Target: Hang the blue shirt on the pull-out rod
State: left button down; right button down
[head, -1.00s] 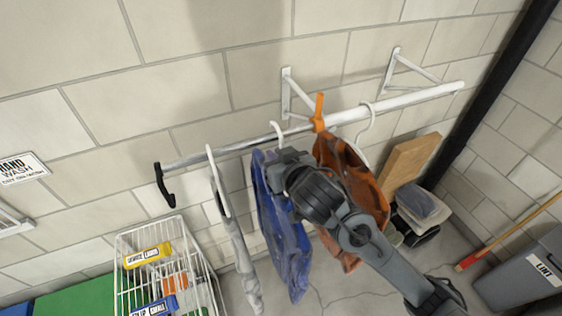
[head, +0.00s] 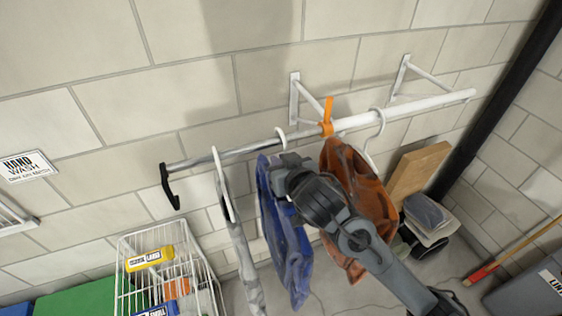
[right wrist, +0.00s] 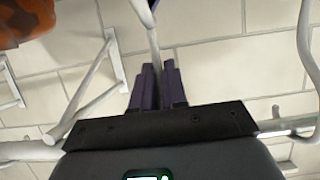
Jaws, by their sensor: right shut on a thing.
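The blue shirt (head: 288,250) hangs on a white hanger below the rod in the head view. My right gripper (head: 283,163) is at the top of this shirt, just under the rod. In the right wrist view its fingers (right wrist: 158,85) are shut on the white hanger's neck (right wrist: 150,32). The hanger's hook (head: 281,138) shows at the pull-out rod (head: 235,151); I cannot tell whether it rests on it. The rod is a chrome bar sliding from a white tube (head: 430,103), with an orange collar (head: 327,120) and a black end hook (head: 168,185). My left gripper is out of view.
A grey garment (head: 243,270) on a white hanger hangs left of the shirt, an orange-brown shirt (head: 365,225) close on its right. A white wire basket (head: 125,285) with labelled items stands lower left. Two wall brackets (head: 296,100) stand behind the tube.

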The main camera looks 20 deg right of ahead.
jog(key=c, duration=1.1)
grip_release()
